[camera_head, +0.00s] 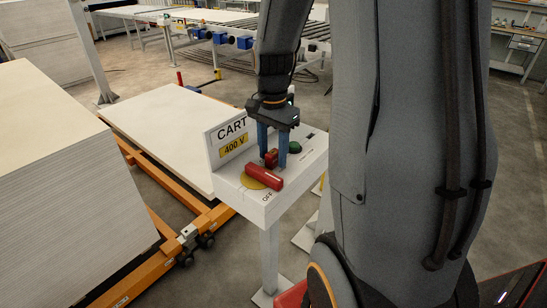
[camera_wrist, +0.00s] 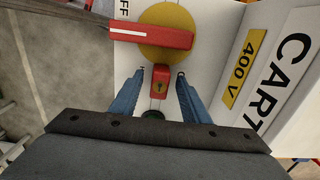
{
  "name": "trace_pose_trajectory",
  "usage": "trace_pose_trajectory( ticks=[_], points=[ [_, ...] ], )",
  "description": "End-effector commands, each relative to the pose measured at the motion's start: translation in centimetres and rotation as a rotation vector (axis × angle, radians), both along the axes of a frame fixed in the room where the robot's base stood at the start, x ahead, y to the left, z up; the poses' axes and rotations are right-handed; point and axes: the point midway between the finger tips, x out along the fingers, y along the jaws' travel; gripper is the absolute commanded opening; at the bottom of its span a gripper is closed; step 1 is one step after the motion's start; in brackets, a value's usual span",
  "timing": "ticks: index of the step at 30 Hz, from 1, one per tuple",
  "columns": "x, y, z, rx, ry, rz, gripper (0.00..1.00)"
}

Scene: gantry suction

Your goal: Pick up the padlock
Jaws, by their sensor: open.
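A small red padlock with a dark keyhole (camera_wrist: 161,81) sits on the white control panel beside the red switch handle. In the head view the padlock (camera_head: 271,158) shows partly between my fingers. My gripper (camera_wrist: 161,72) has its two blue fingers open, one on each side of the padlock, with gaps visible in the wrist view. In the head view my gripper (camera_head: 271,157) points down over the panel. The padlock's shackle is not clearly visible.
The red switch handle (camera_head: 263,178) lies across a yellow disc (camera_wrist: 178,52) right by the padlock. A green button (camera_head: 295,147) is close to my fingers. The upright "CART 400 V" sign (camera_head: 230,138) borders the panel (camera_head: 300,170). A board stack (camera_head: 70,190) stands left.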

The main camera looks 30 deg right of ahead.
Motion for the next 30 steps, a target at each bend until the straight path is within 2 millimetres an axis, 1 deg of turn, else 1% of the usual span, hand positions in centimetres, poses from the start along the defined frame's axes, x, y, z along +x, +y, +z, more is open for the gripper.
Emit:
trace_pose_trajectory(
  ticks=[3,11,18,19,26,30],
  points=[
    [-0.06,-0.05,-0.77,0.0,0.001,-0.001,0.42],
    [-0.03,-0.12,-0.94,-0.001,0.0,-0.003,0.42],
    [-0.03,-0.14,-0.93,0.0,0.0,-0.003,0.02],
    [-0.04,-0.13,-0.92,0.0,0.0,-0.003,0.0],
    [-0.01,-0.14,-0.85,-0.001,-0.001,-0.003,0.0],
    [0.06,-0.16,0.02,-0.001,-0.003,-0.003,0.0]
  ],
)
